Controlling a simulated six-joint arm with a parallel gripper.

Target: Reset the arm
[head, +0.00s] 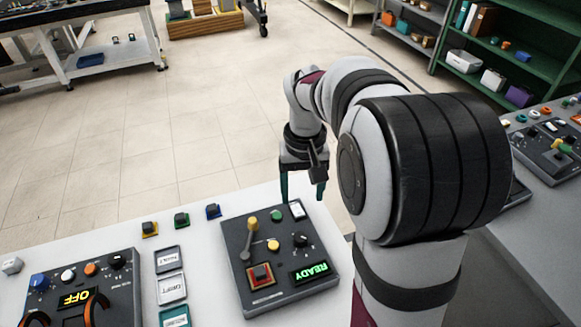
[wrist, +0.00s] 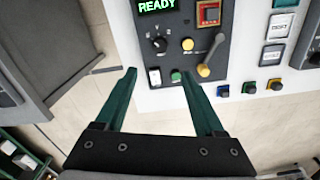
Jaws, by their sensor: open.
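My gripper (head: 302,192) is open and empty, with two dark green fingers pointing down. In the head view it hangs over the far edge of the dark control panel (head: 233,264). In the wrist view the gripper (wrist: 158,88) has its fingers spread wide, with nothing between them. The panel's display (head: 310,271) reads READY in green.
Another panel (head: 122,290) with an OFF display stands at the left. Labelled trays (head: 171,288) lie between the panels. A third panel (head: 556,165) is at the right. Open floor lies beyond the table.

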